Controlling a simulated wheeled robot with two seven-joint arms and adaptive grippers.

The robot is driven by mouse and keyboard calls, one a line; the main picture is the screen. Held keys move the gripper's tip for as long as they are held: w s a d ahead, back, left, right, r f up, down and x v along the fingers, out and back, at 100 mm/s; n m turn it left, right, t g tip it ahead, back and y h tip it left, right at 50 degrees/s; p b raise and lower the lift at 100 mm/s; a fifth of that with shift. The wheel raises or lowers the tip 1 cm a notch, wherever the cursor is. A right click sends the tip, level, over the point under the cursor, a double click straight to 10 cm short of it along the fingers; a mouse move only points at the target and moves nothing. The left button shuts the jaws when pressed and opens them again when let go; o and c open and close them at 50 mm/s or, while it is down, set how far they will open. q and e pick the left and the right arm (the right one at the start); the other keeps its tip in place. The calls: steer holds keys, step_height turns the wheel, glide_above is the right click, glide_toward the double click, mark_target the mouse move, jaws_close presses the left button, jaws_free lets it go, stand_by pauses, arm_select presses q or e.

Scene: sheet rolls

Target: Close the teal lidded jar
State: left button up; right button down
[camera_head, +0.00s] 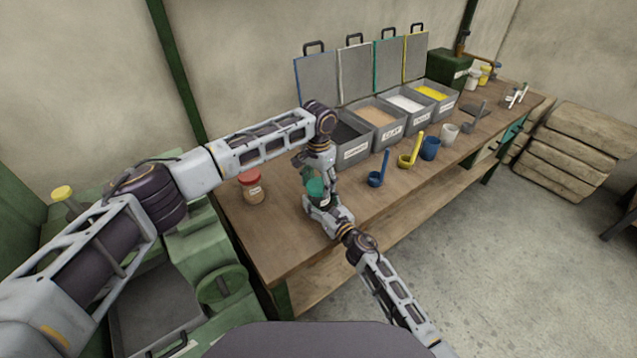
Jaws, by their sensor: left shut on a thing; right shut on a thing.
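The teal lidded jar (317,188) is above the wooden workbench near its front edge, between my two grippers. Its teal top shows; most of its body is hidden by my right gripper. My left gripper (306,168) comes down from above and is shut at the teal lid. My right gripper (318,203) reaches up from the front and is shut around the jar's body. The jar looks about upright. I cannot tell whether the lid sits fully flush on the rim.
A red-lidded jar (251,187) stands left on the workbench (290,235). Grey bins (377,125) with raised lids line the back. Green machinery (215,255) is at left.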

arm_select(q)
steer(key=o, duration=1.1)
steer(key=shift+r, duration=2.25)
steer(key=shift+r, duration=0.1)
steer(key=shift+c, duration=0.2)
steer(key=shift+r+n, duration=0.6)
steer(key=shift+r, duration=1.05)
steer(key=shift+f, duration=0.2)
